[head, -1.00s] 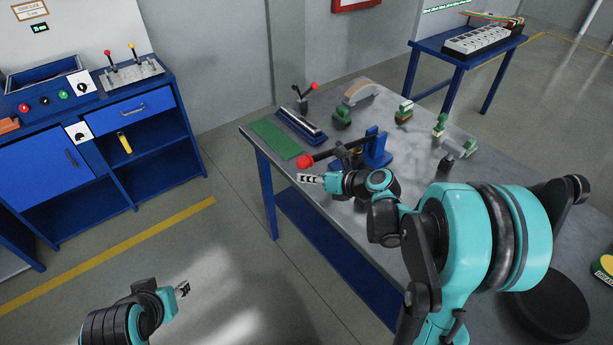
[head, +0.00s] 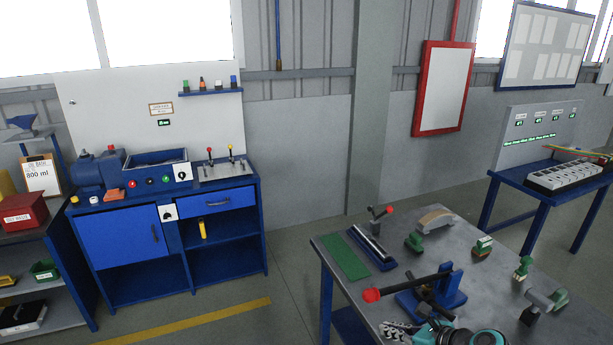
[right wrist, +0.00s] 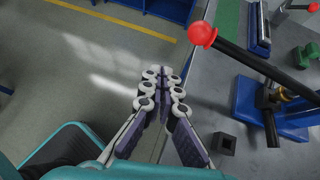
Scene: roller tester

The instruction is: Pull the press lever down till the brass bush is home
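The press (head: 452,291) is a blue frame on the grey table. Its black lever (head: 412,282) ends in a red ball knob (head: 371,295) reaching left. The right wrist view shows the red knob (right wrist: 202,34), the black lever (right wrist: 255,70) and the blue press base (right wrist: 290,122). My right gripper (head: 398,328) is at the near table edge, below the knob in the head view. In the wrist view its fingertips (right wrist: 161,76) are together with nothing between them, left of the knob and apart from it. My left gripper is out of view.
The grey table (head: 350,288) also carries a green mat (head: 345,256), a blue tray (head: 372,247), a small red-knobbed lever (head: 381,214) and several green fixtures. A dark square block (right wrist: 223,143) lies near the gripper. Open floor lies left of the table.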

